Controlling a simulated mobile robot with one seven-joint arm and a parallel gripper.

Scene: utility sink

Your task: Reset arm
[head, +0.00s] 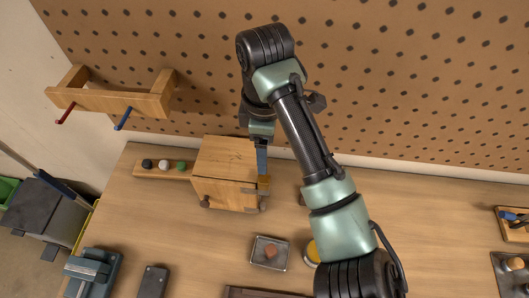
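My arm reaches up from the bottom right, bends near the pegboard and points down. My gripper (262,165) is at its end, a narrow blue-grey shape at the right side of the wooden box (222,166). Its tip is beside or just in front of the box's right edge, near a small yellow-brown piece (264,183). Whether the fingers touch the box or this piece, and whether they are open or shut, I cannot tell. The box is upright on the workbench, with its front face closed and a dark round knob (205,201) low on it.
The pegboard (400,70) stands close behind the arm. A wooden rack (110,100) hangs on it. A metal tray (258,262) with a reddish piece and a yellow round item (312,252) lie in front.

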